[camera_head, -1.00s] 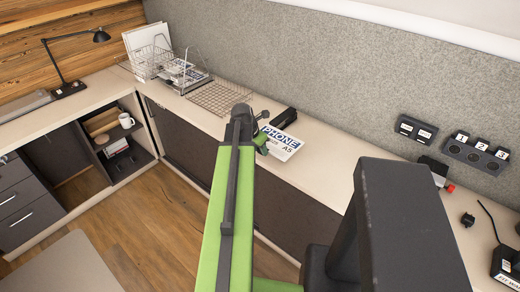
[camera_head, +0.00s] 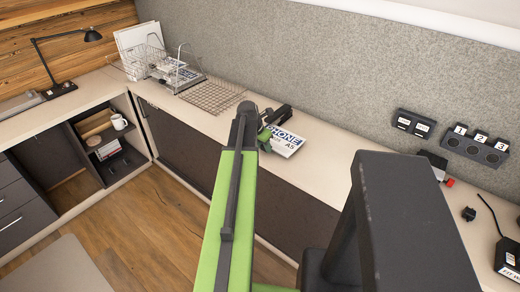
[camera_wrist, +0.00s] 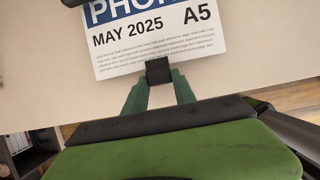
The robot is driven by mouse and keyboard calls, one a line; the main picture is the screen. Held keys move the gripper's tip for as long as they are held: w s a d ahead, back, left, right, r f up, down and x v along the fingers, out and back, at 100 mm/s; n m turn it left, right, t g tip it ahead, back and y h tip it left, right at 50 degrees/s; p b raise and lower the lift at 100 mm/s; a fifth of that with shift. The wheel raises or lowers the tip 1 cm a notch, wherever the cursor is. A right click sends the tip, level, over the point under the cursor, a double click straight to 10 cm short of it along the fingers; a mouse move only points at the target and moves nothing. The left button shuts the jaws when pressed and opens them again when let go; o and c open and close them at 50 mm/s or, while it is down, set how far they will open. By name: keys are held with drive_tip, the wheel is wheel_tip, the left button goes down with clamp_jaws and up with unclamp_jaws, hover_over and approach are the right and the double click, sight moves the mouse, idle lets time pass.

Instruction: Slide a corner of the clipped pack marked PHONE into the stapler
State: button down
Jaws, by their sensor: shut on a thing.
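The pack marked PHONE (camera_head: 287,146) is a white sheet pack with a blue title band, "MAY 2025" and "A5". In the wrist view the pack (camera_wrist: 150,52) lies ahead of my gripper, with its far edge out of frame. My gripper (camera_wrist: 159,78) has its green fingers shut on the black clip (camera_wrist: 158,70) at the pack's near edge. In the head view my gripper (camera_head: 264,138) is at the pack's left side, partly behind my arm. The black stapler (camera_head: 277,115) is just behind the pack's far left corner. Whether they touch I cannot tell.
A wire grid tray (camera_head: 213,96) and a wire basket (camera_head: 140,60) stand left along the counter. Black socket blocks (camera_head: 476,148) are on the grey partition at right.

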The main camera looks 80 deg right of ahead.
drive_tip(key=shift+d+f, duration=0.1)
drive_tip(key=shift+f, duration=0.15)
drive_tip(key=c, duration=0.9)
unclamp_jaws()
drive_tip(key=shift+c, duration=0.2)
drive_tip(key=p+v, duration=1.5)
drive_tip(key=v, duration=0.2)
drive_tip(key=shift+r+p, duration=0.25)
drive_tip(key=shift+p, duration=0.05)
